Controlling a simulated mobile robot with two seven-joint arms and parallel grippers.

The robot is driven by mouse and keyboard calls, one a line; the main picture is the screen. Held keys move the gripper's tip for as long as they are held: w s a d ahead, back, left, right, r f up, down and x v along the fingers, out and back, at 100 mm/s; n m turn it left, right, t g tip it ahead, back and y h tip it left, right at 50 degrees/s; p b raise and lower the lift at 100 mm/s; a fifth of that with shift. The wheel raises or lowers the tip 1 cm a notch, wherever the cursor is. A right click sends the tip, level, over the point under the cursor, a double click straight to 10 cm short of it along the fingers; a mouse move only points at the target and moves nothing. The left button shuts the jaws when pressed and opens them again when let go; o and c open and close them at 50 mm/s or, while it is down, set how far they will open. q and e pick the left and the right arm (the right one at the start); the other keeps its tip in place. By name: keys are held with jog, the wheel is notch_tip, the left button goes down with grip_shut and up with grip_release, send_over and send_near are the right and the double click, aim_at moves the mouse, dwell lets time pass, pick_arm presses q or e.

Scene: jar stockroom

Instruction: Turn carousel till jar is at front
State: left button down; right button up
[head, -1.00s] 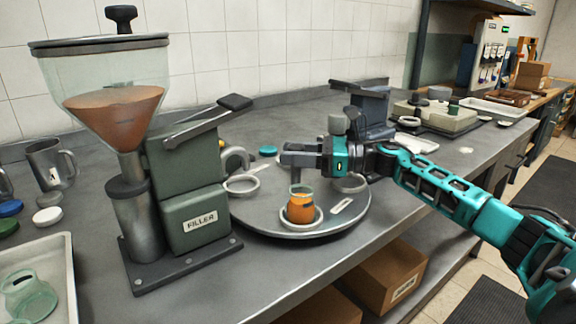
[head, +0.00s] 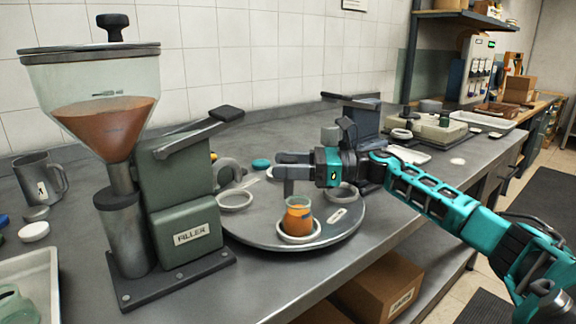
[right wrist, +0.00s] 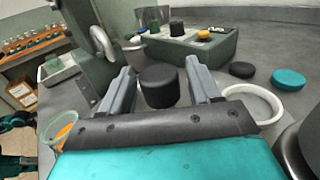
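The carousel (head: 262,232) is a round grey turntable with pale ring seats. A glass jar (head: 298,217) with orange contents stands upright in the ring at its front edge, beside a white label (head: 337,215). The jar shows partly at the left of the right wrist view (right wrist: 62,129). Empty rings sit at the left (head: 235,200) and right of the disc. My right gripper (head: 284,166) is over the carousel, behind the jar. In the right wrist view its fingers (right wrist: 160,92) are apart, with a black cylindrical knob (right wrist: 158,87) between them; contact cannot be told. My left gripper is not in view.
The green filler (head: 180,205) with its hopper stands close to the carousel's left. A grey device (head: 355,125) stands behind my right wrist. A teal lid (head: 261,163) lies behind the disc. A tray (head: 40,275) is at the left; cardboard boxes (head: 385,285) are below the bench.

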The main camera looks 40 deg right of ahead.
jog(key=shift+f, duration=0.1)
jog(key=shift+s+d, duration=0.4)
jog(key=v, duration=1.1)
jog(key=shift+s+d, duration=0.3)
